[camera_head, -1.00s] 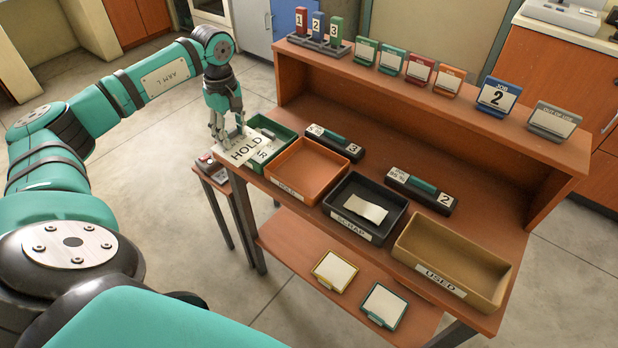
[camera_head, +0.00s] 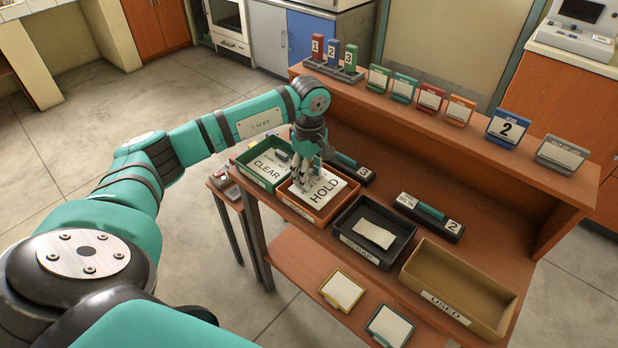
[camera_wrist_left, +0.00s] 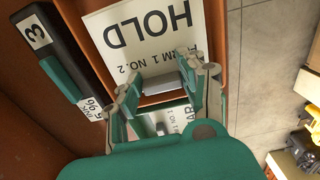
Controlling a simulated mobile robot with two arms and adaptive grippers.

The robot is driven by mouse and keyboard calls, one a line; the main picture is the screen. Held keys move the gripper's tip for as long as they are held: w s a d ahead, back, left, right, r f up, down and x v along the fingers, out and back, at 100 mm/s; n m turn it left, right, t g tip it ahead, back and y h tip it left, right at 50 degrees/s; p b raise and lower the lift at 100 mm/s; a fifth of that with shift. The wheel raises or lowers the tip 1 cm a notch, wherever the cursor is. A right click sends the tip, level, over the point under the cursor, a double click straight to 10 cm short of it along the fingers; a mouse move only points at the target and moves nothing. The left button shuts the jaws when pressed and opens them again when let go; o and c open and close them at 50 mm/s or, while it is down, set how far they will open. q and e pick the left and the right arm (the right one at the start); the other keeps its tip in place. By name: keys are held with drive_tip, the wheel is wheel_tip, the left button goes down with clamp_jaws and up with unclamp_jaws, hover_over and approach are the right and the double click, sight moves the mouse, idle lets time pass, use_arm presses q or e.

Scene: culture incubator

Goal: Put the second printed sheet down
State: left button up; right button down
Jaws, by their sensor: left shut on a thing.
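The second printed sheet, a white sheet marked HOLD (camera_head: 325,188), is at the orange tray (camera_head: 318,218); in the left wrist view the HOLD sheet (camera_wrist_left: 145,40) lies within or just above the tray's walls, and I cannot tell whether it touches the floor. My left gripper (camera_head: 302,182) is over the tray, shut on the near edge of this sheet; its fingers also show in the left wrist view (camera_wrist_left: 165,100). A sheet marked CLEAR (camera_head: 268,168) lies in the green tray (camera_head: 246,176) to the left. My right gripper is not in view.
A black SCRAP tray (camera_head: 345,242) holding a pale slip and a tan USED tray (camera_head: 432,297) stand to the right. A black block numbered 3 (camera_head: 352,168) lies right behind the orange tray. The shelf (camera_head: 420,120) rises behind.

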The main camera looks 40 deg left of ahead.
use_arm(q)
wheel_tip(320, 180, down, 2)
drive_tip(key=shift+f, duration=0.5)
drive_tip(key=o, duration=0.9)
drive_tip(key=shift+o, duration=0.2)
drive_tip(key=shift+r, duration=0.45)
wheel_tip(320, 180, up, 12)
drive_tip(key=shift+f+b, duration=0.25)
drive_tip(key=shift+b, duration=0.2)
